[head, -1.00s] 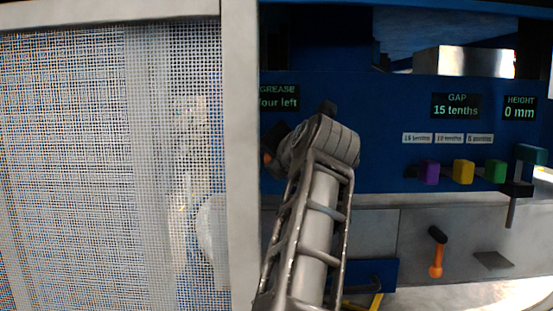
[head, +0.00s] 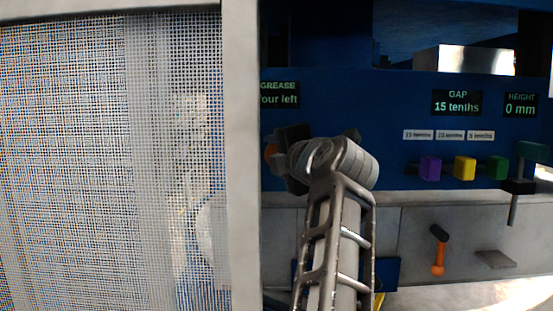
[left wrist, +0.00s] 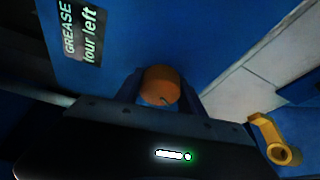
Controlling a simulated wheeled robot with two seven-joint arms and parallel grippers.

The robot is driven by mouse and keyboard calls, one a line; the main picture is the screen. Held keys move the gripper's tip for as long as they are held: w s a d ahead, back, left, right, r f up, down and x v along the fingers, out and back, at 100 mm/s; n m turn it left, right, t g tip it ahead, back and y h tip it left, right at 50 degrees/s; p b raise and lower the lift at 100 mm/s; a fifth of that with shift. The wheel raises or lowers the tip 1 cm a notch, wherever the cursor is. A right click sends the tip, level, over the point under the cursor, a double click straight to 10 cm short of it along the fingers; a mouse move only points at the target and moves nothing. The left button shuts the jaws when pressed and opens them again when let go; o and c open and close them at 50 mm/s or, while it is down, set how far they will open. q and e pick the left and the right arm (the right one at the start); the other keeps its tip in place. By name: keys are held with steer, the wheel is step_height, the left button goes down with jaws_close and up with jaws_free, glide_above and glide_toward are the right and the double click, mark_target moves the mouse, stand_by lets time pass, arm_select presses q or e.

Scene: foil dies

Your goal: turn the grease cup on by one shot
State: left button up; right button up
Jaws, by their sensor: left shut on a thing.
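The grease cup, a round orange knob (left wrist: 160,88), sits on the blue panel in the left wrist view. A sliver of its orange (head: 270,150) shows beside my gripper in the head view, the rest hidden. My left gripper (left wrist: 158,80) is shut on the cup, with one finger on each side. In the head view my left gripper (head: 284,158) is dark and mostly behind my wrist. The grease display (head: 280,93) reads "four left"; it also shows in the left wrist view (left wrist: 80,32). My right gripper is not in view.
A mesh guard (head: 110,160) with a pale post (head: 240,150) stands close on the left. To the right are purple (head: 430,168), yellow (head: 464,167) and green (head: 497,167) blocks, and an orange-handled lever (head: 438,255). A yellow lever (left wrist: 268,135) is near the cup.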

arm_select(q)
steer(key=shift+f+m, duration=0.1)
steer(key=shift+m, duration=0.3)
steer(key=o, duration=1.4)
steer(key=shift+c, duration=0.2)
steer(key=shift+s+d+b, duration=0.2)
steer(key=shift+s+b, duration=0.2)
steer(key=shift+b, duration=0.05)
steer(key=b+v, duration=0.2)
steer(key=v, duration=0.5)
